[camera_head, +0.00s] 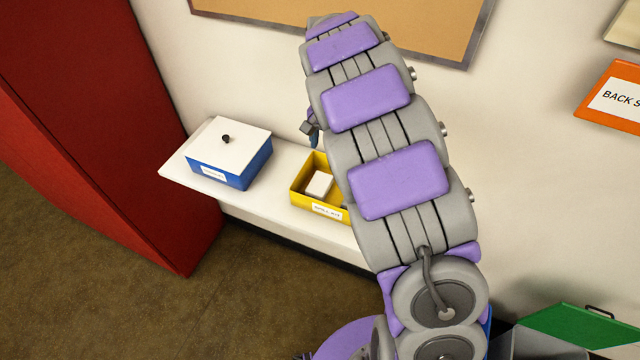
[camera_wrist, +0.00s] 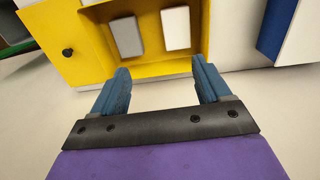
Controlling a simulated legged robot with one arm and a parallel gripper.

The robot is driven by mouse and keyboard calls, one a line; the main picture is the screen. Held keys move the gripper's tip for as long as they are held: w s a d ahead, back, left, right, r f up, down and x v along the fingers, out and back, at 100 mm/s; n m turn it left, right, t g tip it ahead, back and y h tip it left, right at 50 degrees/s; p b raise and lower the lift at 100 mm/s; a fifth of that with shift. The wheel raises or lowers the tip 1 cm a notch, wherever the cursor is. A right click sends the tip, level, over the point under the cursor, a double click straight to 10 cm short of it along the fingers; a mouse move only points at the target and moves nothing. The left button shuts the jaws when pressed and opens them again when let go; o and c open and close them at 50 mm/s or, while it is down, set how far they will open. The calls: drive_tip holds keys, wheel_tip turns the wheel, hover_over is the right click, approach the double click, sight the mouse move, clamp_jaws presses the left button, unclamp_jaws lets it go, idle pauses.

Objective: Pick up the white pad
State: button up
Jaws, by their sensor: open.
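The white pad (camera_wrist: 176,28) lies inside the open yellow box (camera_wrist: 90,20), right of a grey pad (camera_wrist: 126,36) in the wrist view. In the head view the white pad (camera_head: 319,183) shows in the yellow box (camera_head: 327,209) on the shelf, and my arm hides the box's right part. My gripper (camera_wrist: 160,68) is open with its two blue fingers apart and nothing between them. In the wrist view its tips point toward the box. In the head view only a bit of my gripper (camera_head: 311,132) shows beside my arm.
A blue box (camera_head: 240,172) with a white lid (camera_head: 230,142) and black knob stands left of the yellow box on the white shelf (camera_head: 285,212). A yellow panel with a black knob (camera_wrist: 68,52) is beside the yellow box. A red cabinet (camera_head: 120,120) stands at the left.

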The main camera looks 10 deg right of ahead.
wheel_tip(320, 180, down, 3)
drive_tip(key=w+a, duration=0.2)
drive_tip(key=b, duration=0.1)
hover_over(320, 182)
drive_tip(key=f, duration=1)
drive_tip(key=shift+s+d+f, duration=0.15)
drive_tip(key=shift+s+f, duration=0.1)
drive_tip(key=shift+f, duration=0.05)
drive_tip(key=shift+a+f+b, duration=0.2)
drive_tip(key=shift+f+b, duration=0.1)
drive_tip(key=shift+f, duration=0.2)
drive_tip(key=f, duration=0.3)
drive_tip(key=f+b, duration=0.1)
drive_tip(key=shift+w+f, duration=0.3)
drive_tip(key=shift+f, duration=0.05)
drive_tip(key=c, duration=0.7)
drive_tip(key=shift+r, duration=0.15)
